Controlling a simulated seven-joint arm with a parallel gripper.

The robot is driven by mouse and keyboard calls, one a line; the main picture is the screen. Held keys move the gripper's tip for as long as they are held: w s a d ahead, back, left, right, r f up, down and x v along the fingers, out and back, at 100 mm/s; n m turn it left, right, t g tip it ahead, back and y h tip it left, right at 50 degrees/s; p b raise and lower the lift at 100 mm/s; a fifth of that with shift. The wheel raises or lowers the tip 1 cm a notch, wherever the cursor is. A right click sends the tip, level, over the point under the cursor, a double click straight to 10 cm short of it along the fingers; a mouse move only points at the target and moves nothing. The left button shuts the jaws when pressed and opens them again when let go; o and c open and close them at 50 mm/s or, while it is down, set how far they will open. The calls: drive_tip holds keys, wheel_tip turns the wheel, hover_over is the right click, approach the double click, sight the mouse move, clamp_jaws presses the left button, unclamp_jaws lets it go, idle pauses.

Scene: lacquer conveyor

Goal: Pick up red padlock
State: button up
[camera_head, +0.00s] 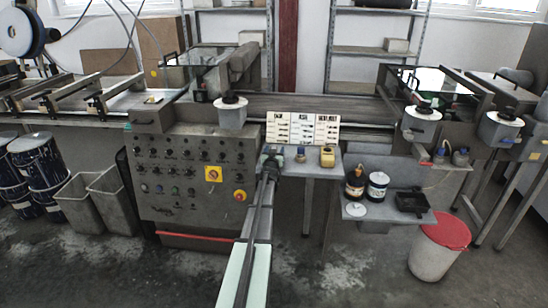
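I cannot make out a red padlock clearly. My arm reaches forward from the bottom middle to a small grey shelf (312,170) on the front of the machine. My gripper (270,158) is at the left end of this shelf, small and dark, and I cannot tell whether it is open or holds something. On the shelf to its right are a small bluish-brown item (300,154) and a yellow item (327,157). What lies behind or under the gripper is hidden.
A control panel (180,150) stands left of my arm. A lower shelf (383,213) at right holds a dark bottle (355,183), a white-labelled can (377,187) and a black tray (411,203). A red-lidded bin (437,255) stands on the floor. Sign boards (304,128) rise behind the small shelf.

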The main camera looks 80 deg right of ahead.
drive_tip(key=c, duration=0.9)
drive_tip(key=shift+c, duration=0.2)
